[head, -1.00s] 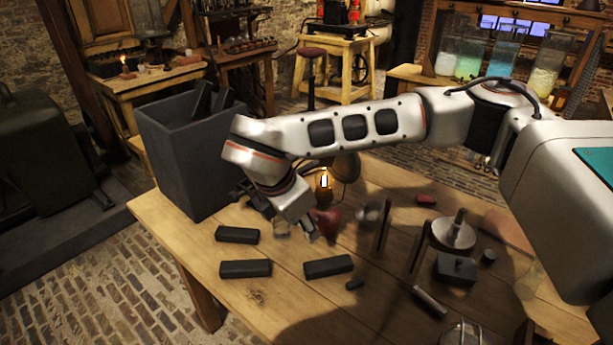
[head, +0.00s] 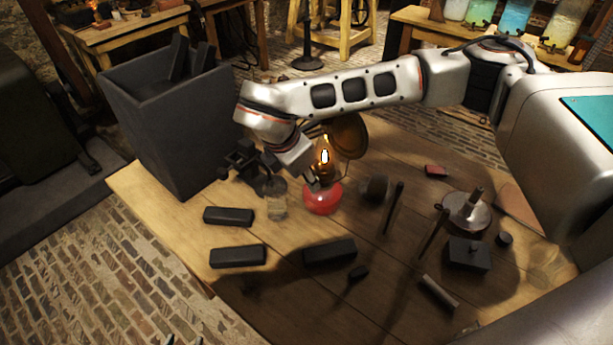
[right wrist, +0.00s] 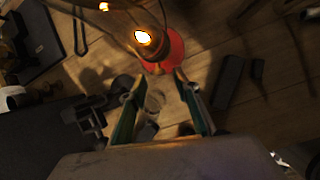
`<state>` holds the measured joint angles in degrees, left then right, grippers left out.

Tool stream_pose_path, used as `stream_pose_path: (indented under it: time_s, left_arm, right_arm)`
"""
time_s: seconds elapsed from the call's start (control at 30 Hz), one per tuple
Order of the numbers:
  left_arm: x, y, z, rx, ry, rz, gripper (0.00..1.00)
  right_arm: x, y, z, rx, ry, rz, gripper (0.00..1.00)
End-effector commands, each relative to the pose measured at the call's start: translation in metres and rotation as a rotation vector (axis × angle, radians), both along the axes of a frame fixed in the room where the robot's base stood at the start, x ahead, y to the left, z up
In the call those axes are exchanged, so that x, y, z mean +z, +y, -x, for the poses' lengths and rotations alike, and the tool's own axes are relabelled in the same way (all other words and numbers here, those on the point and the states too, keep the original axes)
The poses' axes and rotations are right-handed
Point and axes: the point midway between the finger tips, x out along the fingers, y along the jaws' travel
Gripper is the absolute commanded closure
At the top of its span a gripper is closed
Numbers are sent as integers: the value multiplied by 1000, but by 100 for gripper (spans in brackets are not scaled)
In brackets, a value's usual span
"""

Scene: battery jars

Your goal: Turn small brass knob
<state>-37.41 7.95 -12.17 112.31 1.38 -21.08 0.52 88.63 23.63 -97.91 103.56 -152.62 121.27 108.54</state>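The lit oil lamp has a red base (head: 322,199), a glowing flame (head: 325,156) and a round brass reflector (head: 348,135). The lamp also shows at the top of the right wrist view (right wrist: 166,52). I cannot make out a small brass knob on it; it is hidden or too small to tell. My right gripper (right wrist: 160,76) is open and empty, its fingertips just short of the red base; in the head view the wrist partly hides it beside the lamp. Only the teal fingertips of my left gripper (head: 186,341) show at the bottom edge, apart from each other.
A glass jar (head: 277,198) stands left of the lamp. Several dark blocks (head: 237,256) lie on the wooden table (head: 270,300). A tall dark bin (head: 160,125) stands at left. Upright rods and a round metal piece (head: 466,212) stand at right.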

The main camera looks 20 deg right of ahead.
Motion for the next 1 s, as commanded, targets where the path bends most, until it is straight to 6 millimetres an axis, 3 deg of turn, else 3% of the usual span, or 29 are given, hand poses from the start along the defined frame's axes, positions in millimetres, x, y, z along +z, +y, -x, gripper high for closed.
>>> stream_pose_path:
  time_s: [0.2,0.5,0.63,1.0]
  left_arm:
    - [3,0,-2,0,-3,0,60]
    - [5,0,-4,-1,-9,0,60]
    - [5,0,-4,-1,-9,0,60]
    - [5,0,-4,-1,-9,0,60]
  right_arm:
    - [-16,-6,-4,0,0,0,69]
    - [-18,-6,-5,0,-1,0,69]
    - [-18,-6,-5,0,-1,0,100]
    - [-17,-6,-7,-1,25,12,100]
